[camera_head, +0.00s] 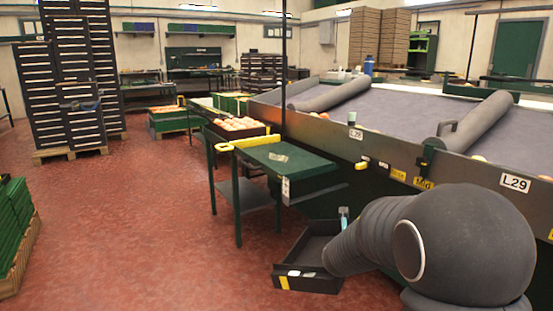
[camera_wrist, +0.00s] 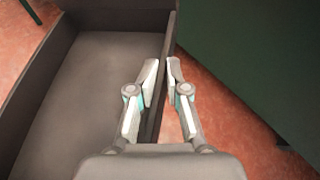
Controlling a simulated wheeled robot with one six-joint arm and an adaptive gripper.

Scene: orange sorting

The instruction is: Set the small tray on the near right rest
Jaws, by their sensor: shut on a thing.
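The small tray (camera_head: 300,254) is a dark, open, shallow box with a yellow mark and white labels on its near end. It hangs over the red floor in front of the green-topped table. In the wrist view the tray (camera_wrist: 85,85) fills the left side, and its inside looks empty. My gripper (camera_wrist: 161,78) is shut on its right side wall, one finger on each side. In the head view my arm hides most of the gripper. I cannot tell which surface is the near right rest.
The green-topped table (camera_head: 285,158) stands just behind the tray, with a lower shelf. The long sorting table (camera_head: 400,108) runs along the right, labelled L29 and Mid. A crate of oranges (camera_head: 237,126) stands farther back. Red floor (camera_head: 150,220) is clear to the left.

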